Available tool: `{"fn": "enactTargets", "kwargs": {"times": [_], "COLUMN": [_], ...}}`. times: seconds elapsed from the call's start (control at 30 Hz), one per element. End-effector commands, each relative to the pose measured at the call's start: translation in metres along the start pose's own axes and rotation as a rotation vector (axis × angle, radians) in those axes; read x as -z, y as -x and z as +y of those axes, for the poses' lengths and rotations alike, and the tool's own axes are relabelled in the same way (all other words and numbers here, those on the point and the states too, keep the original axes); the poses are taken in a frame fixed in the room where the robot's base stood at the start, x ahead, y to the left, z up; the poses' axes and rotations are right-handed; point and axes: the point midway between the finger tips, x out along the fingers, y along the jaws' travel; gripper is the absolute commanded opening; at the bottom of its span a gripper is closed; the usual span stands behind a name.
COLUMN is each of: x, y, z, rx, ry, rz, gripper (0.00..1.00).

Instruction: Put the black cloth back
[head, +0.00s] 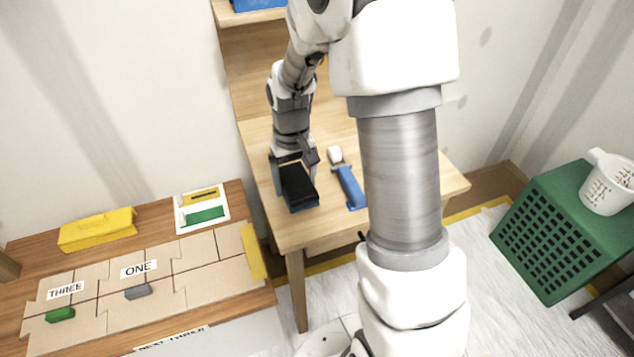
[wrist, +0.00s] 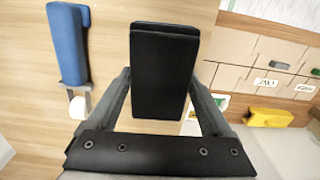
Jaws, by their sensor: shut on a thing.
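The black cloth (head: 298,185) is a thick, flat, folded-looking rectangle over the wooden table (head: 285,232), near its left edge. A dark blue edge shows along its near end in the head view. My gripper (head: 294,163) points down with its fingers on both sides of the cloth and is shut on it. In the wrist view the black cloth (wrist: 165,75) lies between the fingers (wrist: 165,90) and sticks out beyond them. I cannot tell whether it touches the tabletop.
A blue-handled tool with a white end (head: 350,187) lies right of the cloth. A lower bench at left holds cardboard pieces (head: 190,258), a yellow box (head: 97,229) and a white tray (head: 202,208). A green crate (head: 560,235) with a white cup (head: 610,183) stands right.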

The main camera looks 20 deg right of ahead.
Motion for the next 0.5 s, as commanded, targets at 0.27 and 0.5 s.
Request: {"fn": "enactTargets", "kwargs": {"times": [0.27, 0.5], "x": [0.013, 0.013], "y": [-0.039, -0.046], "z": [-0.010, -0.009], "rx": [0.000, 0.000], "ry": [-0.001, -0.001], "rz": [-0.001, 0.001], "gripper": [0.26, 0.26]}}
